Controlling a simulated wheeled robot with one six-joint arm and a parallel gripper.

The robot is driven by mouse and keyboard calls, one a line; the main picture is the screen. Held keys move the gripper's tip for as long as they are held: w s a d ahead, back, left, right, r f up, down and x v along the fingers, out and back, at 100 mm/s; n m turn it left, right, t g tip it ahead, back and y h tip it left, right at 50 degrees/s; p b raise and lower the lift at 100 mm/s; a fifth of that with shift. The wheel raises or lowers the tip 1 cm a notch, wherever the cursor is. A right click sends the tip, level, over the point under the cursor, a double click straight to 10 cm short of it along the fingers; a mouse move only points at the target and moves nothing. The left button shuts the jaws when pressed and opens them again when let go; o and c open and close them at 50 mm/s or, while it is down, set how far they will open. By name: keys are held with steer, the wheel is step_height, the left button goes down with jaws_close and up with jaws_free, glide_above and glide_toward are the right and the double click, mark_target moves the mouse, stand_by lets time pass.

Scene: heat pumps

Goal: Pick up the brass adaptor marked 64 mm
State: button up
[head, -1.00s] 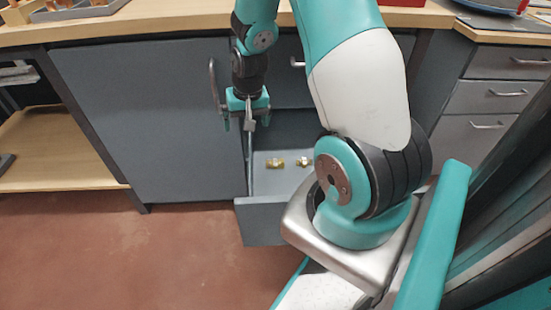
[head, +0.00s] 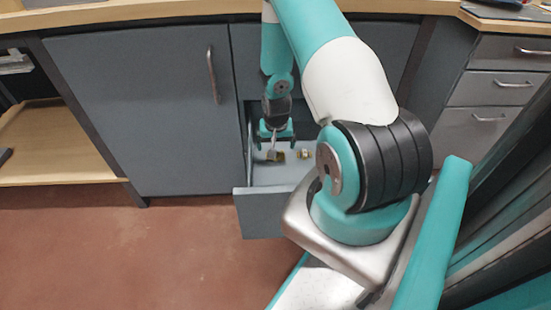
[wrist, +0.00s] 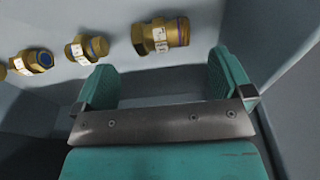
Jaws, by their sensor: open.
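Several brass adaptors lie in a row on the floor of the open drawer (head: 262,212). In the wrist view the largest adaptor (wrist: 162,36) is nearest the space between my fingers, with smaller ones (wrist: 87,48) and (wrist: 33,62) to its left and another cut off at the left edge. They carry white labels, too small to read, so I cannot tell which is 64 mm. In the head view two adaptors show, one (head: 281,156) beside my gripper and one (head: 304,153) to its right. My gripper (wrist: 165,80) is open and empty, low over the drawer, apart from the adaptors.
The drawer's grey walls stand close around my gripper. A grey cabinet door (head: 140,110) with an upright handle is to the left. The wooden worktop (head: 150,14) runs above. A wooden shelf (head: 60,145) is at the far left. The red floor in front is clear.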

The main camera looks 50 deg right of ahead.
steer(key=f, duration=0.1)
steer(key=f+b, duration=0.1)
steer(key=f, duration=0.1)
steer(key=f+b, duration=0.1)
steer(key=f, duration=0.1)
steer(key=shift+w+d+f, duration=0.2)
steer(key=shift+w, duration=0.1)
steer(key=shift+r, duration=0.1)
steer(key=c, duration=1.1)
steer(key=shift+c, duration=0.2)
